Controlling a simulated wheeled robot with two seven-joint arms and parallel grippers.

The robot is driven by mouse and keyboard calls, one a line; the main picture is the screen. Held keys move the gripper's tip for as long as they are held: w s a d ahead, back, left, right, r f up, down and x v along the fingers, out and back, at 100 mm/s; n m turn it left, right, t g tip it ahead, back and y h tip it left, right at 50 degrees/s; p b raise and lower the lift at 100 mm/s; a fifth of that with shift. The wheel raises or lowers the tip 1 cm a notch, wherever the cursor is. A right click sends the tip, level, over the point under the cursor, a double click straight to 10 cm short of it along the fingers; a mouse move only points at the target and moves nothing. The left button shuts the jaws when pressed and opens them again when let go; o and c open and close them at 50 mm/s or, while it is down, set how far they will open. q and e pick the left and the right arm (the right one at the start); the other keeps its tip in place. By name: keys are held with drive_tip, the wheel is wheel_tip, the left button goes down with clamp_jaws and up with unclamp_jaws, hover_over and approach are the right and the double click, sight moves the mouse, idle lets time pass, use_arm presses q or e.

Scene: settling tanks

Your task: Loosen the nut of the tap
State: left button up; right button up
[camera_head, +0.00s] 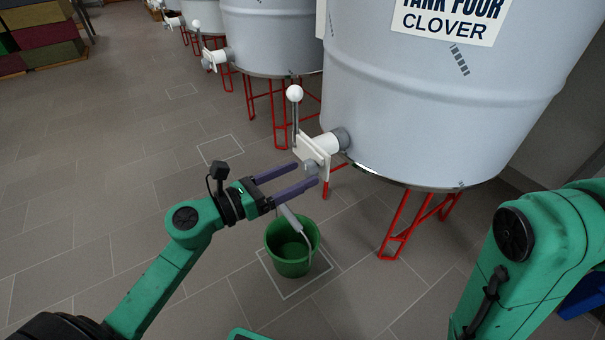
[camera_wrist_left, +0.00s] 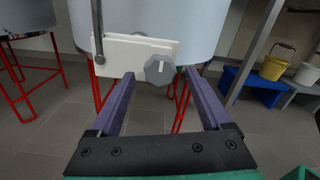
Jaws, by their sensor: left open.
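The tap (camera_head: 318,148) sticks out from the low side of the tank labelled "TANK FOUR CLOVER" (camera_head: 430,110). It has a white plate and an upright lever with a white ball on top. My right gripper is out of view.
A green bucket (camera_head: 291,262) stands on the floor below the tap, inside a pale marked square. Red tank legs (camera_head: 399,225) stand behind it. More tanks with taps line the back left. A yellow bucket (camera_wrist_left: 273,66) stands at the right in the wrist view. Floor at left is clear.

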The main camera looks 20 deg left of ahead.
use_arm(q)
drive_tip(key=shift+x, duration=1)
drive_tip(key=shift+c, duration=0.3)
clamp_jaws()
